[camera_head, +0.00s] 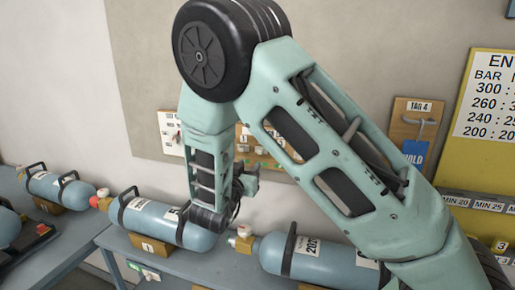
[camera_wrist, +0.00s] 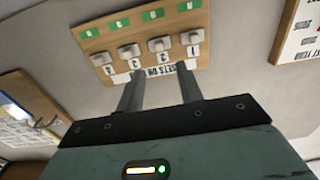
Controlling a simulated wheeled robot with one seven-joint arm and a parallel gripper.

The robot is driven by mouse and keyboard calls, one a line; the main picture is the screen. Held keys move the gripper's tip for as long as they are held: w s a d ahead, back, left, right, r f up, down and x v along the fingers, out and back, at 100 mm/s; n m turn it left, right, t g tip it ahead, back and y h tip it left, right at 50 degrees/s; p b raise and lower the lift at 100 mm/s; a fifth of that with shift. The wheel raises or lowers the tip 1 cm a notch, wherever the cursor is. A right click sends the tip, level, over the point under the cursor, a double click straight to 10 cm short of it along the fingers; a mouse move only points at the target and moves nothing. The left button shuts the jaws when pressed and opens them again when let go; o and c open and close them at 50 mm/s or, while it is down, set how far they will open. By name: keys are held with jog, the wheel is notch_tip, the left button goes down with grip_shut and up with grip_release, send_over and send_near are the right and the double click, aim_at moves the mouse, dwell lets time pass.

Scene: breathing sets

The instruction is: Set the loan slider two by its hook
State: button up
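The loan board (camera_wrist: 90,45) is a tan wooden panel with a row of white slider knobs, seen upside down in the wrist view. Slider two (camera_wrist: 160,44) is the white knob beside the number 2, with a green patch (camera_wrist: 152,15) above it in the picture. Its knob lies in line with the others. My gripper (camera_wrist: 160,69) is open and empty, its two fingers apart below slider two in the picture; contact cannot be told. In the head view the board (camera_head: 270,150) is partly hidden by my arm, and my gripper (camera_head: 248,184) is in front of the wall near it.
Slider one (camera_wrist: 192,37) and slider three (camera_wrist: 129,51) flank slider two closely. Blue cylinders (camera_head: 310,259) lie on the bench (camera_head: 185,262) below. A tag board (camera_head: 408,128) with a hook and blue tag hangs to the right, near a yellow chart (camera_head: 480,60).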

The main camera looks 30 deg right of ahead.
aim_at(259, 152)
jog(key=p+x, duration=0.4)
jog(key=x, duration=0.6)
jog(key=shift+d, duration=0.1)
grip_shut()
